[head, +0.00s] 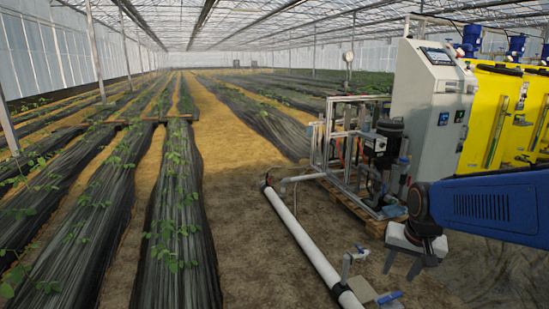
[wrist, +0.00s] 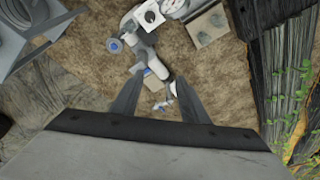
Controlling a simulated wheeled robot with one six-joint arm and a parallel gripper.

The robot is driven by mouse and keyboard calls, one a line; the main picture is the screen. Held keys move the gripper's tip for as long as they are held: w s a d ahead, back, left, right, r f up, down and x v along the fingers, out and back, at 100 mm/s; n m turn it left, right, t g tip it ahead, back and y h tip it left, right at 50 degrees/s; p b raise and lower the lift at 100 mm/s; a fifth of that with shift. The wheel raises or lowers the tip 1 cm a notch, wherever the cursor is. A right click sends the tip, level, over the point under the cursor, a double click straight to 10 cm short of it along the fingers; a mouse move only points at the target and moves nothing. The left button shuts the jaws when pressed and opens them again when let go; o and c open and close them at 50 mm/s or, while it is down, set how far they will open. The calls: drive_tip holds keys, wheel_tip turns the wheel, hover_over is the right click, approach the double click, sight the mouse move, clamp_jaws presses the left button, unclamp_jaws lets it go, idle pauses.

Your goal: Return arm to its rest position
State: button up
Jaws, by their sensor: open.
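My blue arm (head: 490,205) reaches in from the right edge in the head view. Its end points down, with my gripper (head: 402,270) hanging in the air above the soil. The two fingers are spread apart with nothing between them. In the wrist view my gripper (wrist: 158,97) shows two dark, separated fingers. White pipework (wrist: 145,52) with blue handles lies beyond the fingertips, apparently not touched.
A long white pipe (head: 305,245) runs along the ground, with a valve (head: 347,265) near my gripper. A metal pump frame (head: 345,150), a grey control cabinet (head: 428,110) and yellow tanks (head: 490,120) stand behind. Covered crop rows (head: 175,230) lie left.

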drive_tip(key=s+a+r+n+t, duration=0.1)
drive_tip(key=s+a+r+n, duration=0.1)
drive_tip(key=s, duration=0.7)
drive_tip(key=s+a+r+n+t, duration=0.1)
drive_tip(key=s+a+r+n, duration=0.15)
drive_tip(key=s, duration=0.55)
drive_tip(key=n+g, duration=0.4)
hover_over(390, 296)
drive_tip(key=s+a, duration=0.6)
wheel_tip(390, 296, down, 22)
drive_tip(key=shift+n+g, duration=0.55)
drive_tip(key=shift+g, duration=0.05)
drive_tip(key=w+d+f, duration=0.2)
drive_tip(key=f, duration=0.3)
drive_tip(key=w+d+f, duration=0.1)
drive_tip(key=d+f, duration=0.1)
drive_tip(key=f, duration=0.4)
drive_tip(key=w+d+f, duration=0.2)
drive_tip(key=f, duration=0.3)
drive_tip(key=shift+w+f, duration=0.35)
drive_tip(key=shift+f, duration=0.3)
drive_tip(key=m, duration=2)
drive_tip(key=shift+n, duration=0.4)
